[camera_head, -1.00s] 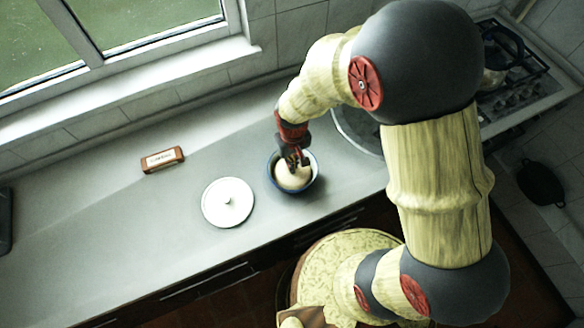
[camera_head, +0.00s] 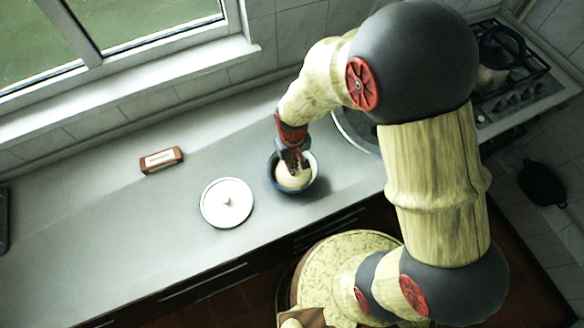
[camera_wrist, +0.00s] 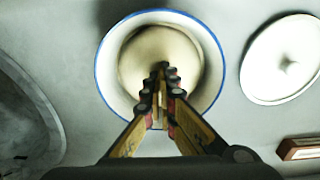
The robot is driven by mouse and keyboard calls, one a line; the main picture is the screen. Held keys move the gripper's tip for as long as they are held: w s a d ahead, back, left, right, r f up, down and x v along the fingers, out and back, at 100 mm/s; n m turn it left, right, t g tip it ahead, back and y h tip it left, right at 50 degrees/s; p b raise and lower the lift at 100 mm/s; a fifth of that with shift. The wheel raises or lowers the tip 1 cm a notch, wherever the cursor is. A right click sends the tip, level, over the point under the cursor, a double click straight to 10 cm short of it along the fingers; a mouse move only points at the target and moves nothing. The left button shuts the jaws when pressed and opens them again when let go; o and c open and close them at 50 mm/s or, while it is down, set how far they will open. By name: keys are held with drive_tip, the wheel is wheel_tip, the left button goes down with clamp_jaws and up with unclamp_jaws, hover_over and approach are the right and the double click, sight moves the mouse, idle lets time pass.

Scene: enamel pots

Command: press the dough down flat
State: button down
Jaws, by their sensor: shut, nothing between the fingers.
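The dough (camera_head: 292,178) is a pale, rounded lump inside a white enamel pot with a blue rim (camera_head: 316,181) on the counter. In the wrist view the dough (camera_wrist: 150,52) sits inside the pot's rim (camera_wrist: 222,60), with a gap of pot wall around it. My gripper (camera_head: 294,169) points down into the pot with its fingers closed and empty. In the wrist view the fingertips (camera_wrist: 162,70) overlap the near part of the dough. I cannot tell whether they touch it.
A white lid with a knob (camera_head: 227,203) lies on the counter left of the pot. A small brown block with a pale label (camera_head: 162,160) lies farther left. A round sink (camera_head: 352,130) is to the right, and a stove (camera_head: 510,85) beyond it.

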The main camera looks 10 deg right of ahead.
drive_tip(key=shift+f+b, duration=0.55)
drive_tip(key=shift+f, duration=0.45)
drive_tip(key=shift+r, duration=0.1)
idle(0.4)
drive_tip(key=shift+r+p, duration=3)
drive_tip(key=shift+r, duration=1.05)
drive_tip(key=shift+a, duration=0.1)
